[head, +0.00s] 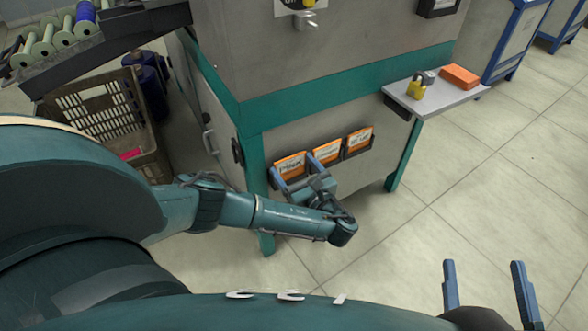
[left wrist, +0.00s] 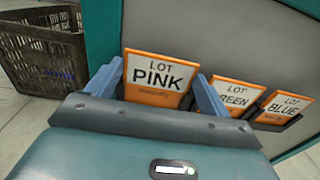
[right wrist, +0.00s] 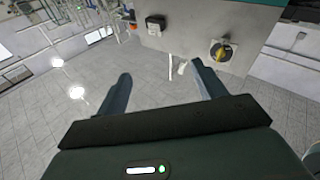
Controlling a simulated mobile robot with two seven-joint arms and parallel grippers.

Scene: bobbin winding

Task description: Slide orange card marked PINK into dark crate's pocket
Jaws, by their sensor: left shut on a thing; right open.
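The orange card marked PINK (left wrist: 158,78) stands at the leftmost holder on the machine's lower panel; it also shows in the head view (head: 290,165). My left gripper (head: 295,165) is shut on this card, with one finger at each side edge. The card's lower part is hidden behind the gripper in the left wrist view. The dark crate (head: 75,100) stands on the floor at the left, with something pink inside; part of it shows in the left wrist view (left wrist: 45,50). I cannot make out its pocket. My right gripper (head: 483,264) is open and empty over the floor.
The GREEN card (left wrist: 232,95) and BLUE card (left wrist: 283,106) sit in holders to the right. A side shelf (head: 430,98) bears a yellow padlock (head: 416,88) and an orange block (head: 460,77). A spool rack (head: 110,35) overhangs the crate. The floor at right is clear.

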